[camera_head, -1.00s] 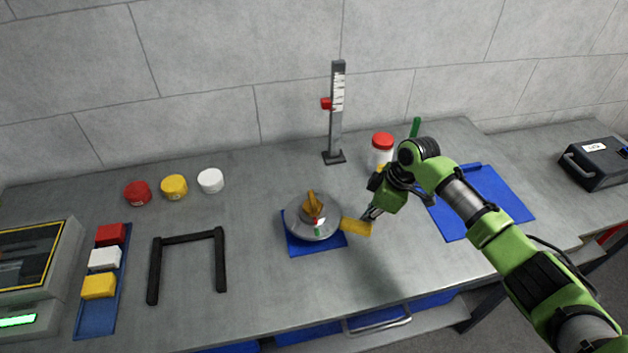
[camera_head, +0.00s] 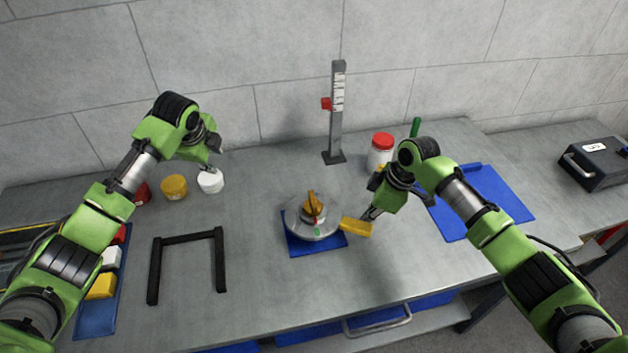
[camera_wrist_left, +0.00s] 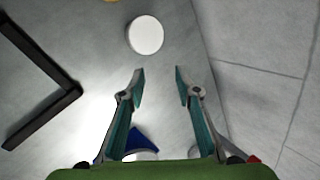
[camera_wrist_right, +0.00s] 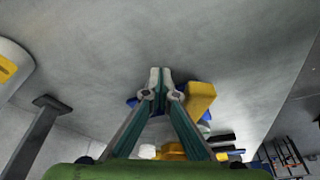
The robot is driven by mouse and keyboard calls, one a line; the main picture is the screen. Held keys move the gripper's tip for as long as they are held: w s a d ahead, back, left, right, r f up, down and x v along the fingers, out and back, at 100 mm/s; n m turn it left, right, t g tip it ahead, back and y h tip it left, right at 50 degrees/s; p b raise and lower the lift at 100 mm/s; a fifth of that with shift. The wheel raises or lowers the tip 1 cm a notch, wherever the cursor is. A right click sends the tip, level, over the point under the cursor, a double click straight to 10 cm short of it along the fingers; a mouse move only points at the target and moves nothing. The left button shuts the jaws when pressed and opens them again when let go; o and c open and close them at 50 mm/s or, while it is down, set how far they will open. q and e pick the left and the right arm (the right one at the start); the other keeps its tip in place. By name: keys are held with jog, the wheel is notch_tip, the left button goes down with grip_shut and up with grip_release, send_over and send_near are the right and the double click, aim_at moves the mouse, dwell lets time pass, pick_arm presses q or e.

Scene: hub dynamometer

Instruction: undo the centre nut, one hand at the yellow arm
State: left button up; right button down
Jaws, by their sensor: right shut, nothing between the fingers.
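The round grey hub (camera_head: 300,229) sits on a blue base at the middle of the bench. An orange-yellow centre nut (camera_head: 313,206) with a raised grip stands on it. The yellow arm (camera_head: 356,227) sticks out from the hub's right side. My right gripper (camera_head: 368,216) is shut and empty beside the yellow arm's outer end. In the right wrist view the yellow arm (camera_wrist_right: 200,98) is just right of the shut fingertips (camera_wrist_right: 160,75); I cannot tell whether they touch. My left gripper (camera_head: 214,165) is open and empty above the white round container (camera_head: 210,181), well left of the hub.
A black U-shaped frame (camera_head: 190,238) lies left of the hub. An upright scale post (camera_head: 337,110) stands behind it. A red-lidded jar (camera_head: 382,150) and blue mat (camera_head: 485,200) are at the right. A yellow container (camera_head: 174,187) is at the left. The bench between frame and hub is clear.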

pick_arm(q)
jog(key=s+d+r+m+g+h, duration=0.1)
jog(key=d+r+m, duration=0.15)
jog(key=d, duration=0.55)
jog(key=s+d+r+m, duration=0.15)
jog(key=d+m, duration=0.25)
jog(key=d, duration=0.4)
jog(key=m+g, duration=0.2)
jog(key=m, duration=0.5)
send_over(313, 198)
jog(key=s, duration=0.1)
jog(key=shift+s+r+y, duration=0.15)
jog(key=shift+r+y, duration=0.1)
jog(key=shift+y, duration=0.05)
jog(key=shift+s+d, duration=0.15)
jog(key=shift+s, duration=0.05)
jog(key=shift+f+m, duration=0.25)
jog(key=shift+f, duration=0.3)
jog(key=shift+x, duration=2.95)
jog(key=shift+w, duration=0.1)
jog(key=shift+c, duration=0.5)
